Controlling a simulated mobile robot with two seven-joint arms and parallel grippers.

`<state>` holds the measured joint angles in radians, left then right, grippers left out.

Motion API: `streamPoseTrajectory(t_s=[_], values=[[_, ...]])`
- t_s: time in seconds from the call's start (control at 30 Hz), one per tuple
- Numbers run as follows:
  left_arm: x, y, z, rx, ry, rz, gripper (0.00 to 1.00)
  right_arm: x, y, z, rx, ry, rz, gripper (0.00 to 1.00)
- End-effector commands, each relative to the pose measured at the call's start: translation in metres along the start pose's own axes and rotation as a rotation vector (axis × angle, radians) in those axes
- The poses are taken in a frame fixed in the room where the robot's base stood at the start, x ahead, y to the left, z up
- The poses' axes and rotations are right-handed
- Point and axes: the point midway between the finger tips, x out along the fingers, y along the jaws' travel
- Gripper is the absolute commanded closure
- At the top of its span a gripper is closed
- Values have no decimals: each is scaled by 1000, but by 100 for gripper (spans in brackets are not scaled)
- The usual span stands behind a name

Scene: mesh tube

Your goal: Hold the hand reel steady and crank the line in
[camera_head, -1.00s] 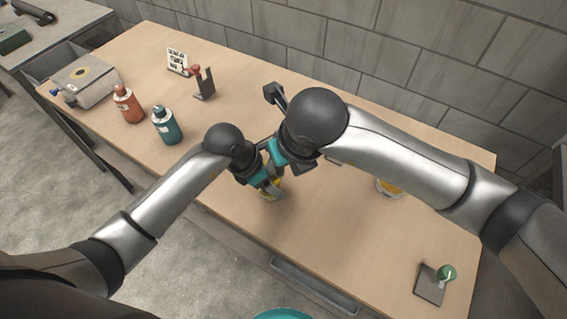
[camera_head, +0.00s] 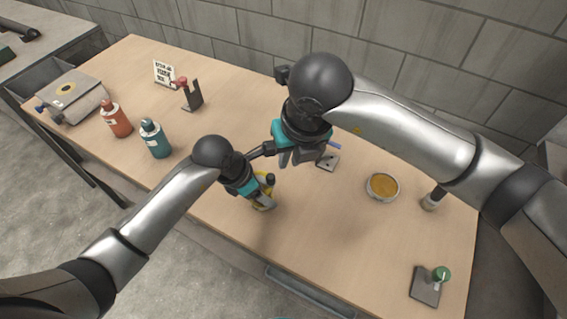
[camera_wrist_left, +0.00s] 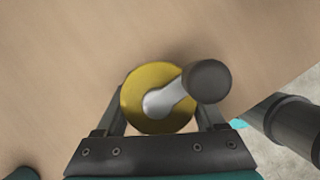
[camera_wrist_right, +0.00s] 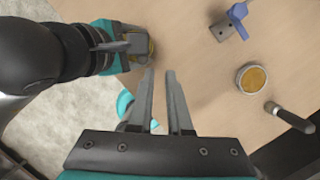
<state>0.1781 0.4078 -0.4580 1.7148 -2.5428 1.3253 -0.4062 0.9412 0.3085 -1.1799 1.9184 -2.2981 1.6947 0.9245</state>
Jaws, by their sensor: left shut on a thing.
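The hand reel (camera_head: 265,188) is a small yellow round spool with a grey crank and a dark knob. My left gripper (camera_head: 261,202) is shut on it above the table near the front edge. In the left wrist view the yellow reel face (camera_wrist_left: 140,90) sits between the fingers, with the crank's dark knob (camera_wrist_left: 206,81) toward the right. My right gripper (camera_head: 296,158) is empty, up and to the right of the reel, apart from it. In the right wrist view its fingers (camera_wrist_right: 161,75) have a narrow gap; the reel (camera_wrist_right: 151,48) shows partly, beyond my left gripper.
Orange (camera_head: 116,119) and teal (camera_head: 155,139) bottles, a grey box (camera_head: 75,97), a sign (camera_head: 163,72) and a dark stand (camera_head: 192,96) are left. A blue-handled piece (camera_head: 334,144), yellow-filled dish (camera_head: 382,187), dark-handled tool (camera_head: 435,199) and green-knobbed plate (camera_head: 426,287) are right.

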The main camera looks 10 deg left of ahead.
Motion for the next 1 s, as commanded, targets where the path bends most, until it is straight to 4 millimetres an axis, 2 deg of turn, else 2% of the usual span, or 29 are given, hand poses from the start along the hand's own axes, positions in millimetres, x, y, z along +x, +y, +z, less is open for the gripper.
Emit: streamPoseTrajectory(t_s=[0.03, 0.13, 0.4, 0.6, 0.83, 1.0], values=[[0, 0, 0, 0, -1, 1, 93, 1, -10, 7, 94, 36, -6, 90], [0, 0, 0, 0, -1, 1, 93, 2, -26, 15, 311, 119, -6, 100], [0, 0, 0, 0, -1, 1, 93, -8, -59, 38, 905, 331, 12, 100], [0, 0, 0, 0, -1, 1, 93, -18, -70, 49, 1234, 457, 24, 100], [0, 0, 0, 0, -1, 0, 93, -18, -71, 51, 1378, 516, 25, 100], [0, 0, 0, 0, -1, 0, 93, 1, -64, 43, 1381, 521, 23, 100]])
